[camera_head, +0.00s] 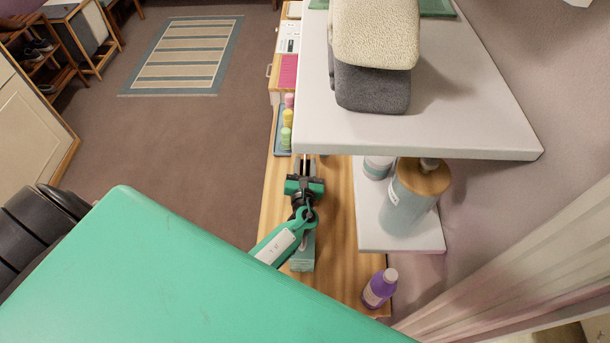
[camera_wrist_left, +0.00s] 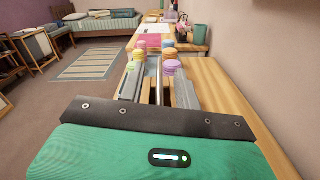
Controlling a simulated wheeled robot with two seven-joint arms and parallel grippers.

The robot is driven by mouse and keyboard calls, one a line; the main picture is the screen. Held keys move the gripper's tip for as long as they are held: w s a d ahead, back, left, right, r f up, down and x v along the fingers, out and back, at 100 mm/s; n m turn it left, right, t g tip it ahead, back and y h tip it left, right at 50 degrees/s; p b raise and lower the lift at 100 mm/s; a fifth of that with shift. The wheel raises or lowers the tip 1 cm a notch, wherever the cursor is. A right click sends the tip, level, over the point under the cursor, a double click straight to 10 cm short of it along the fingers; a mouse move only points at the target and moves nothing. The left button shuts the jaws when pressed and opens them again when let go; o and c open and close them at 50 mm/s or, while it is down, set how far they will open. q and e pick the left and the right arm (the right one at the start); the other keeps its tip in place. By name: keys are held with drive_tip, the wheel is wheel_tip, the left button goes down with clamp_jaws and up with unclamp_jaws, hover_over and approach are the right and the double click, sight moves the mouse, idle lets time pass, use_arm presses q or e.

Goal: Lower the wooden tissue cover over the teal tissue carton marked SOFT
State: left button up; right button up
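The teal carton (camera_head: 303,256) stands on the wooden tabletop in the head view, partly covered by my left arm. I cannot read its marking. My left gripper (camera_head: 305,165) is over the tabletop, beyond the carton and beside the upper shelf's edge. In the left wrist view its two grey fingers (camera_wrist_left: 159,80) stand apart, with wood and a dark strip between them. I see nothing clearly clasped. I cannot make out the wooden tissue cover for certain; it may be hidden by the gripper or the shelf. My right gripper is not in view.
An upper white shelf (camera_head: 463,110) with folded towels (camera_head: 374,45) overhangs the tabletop (camera_head: 343,260). A wood-topped dispenser (camera_head: 408,205) stands on the lower shelf (camera_head: 398,243). A purple bottle (camera_head: 379,289) stands near the table's end. Coloured jars (camera_head: 287,118) stand beyond my gripper.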

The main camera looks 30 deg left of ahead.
use_arm(q)
clamp_jaws()
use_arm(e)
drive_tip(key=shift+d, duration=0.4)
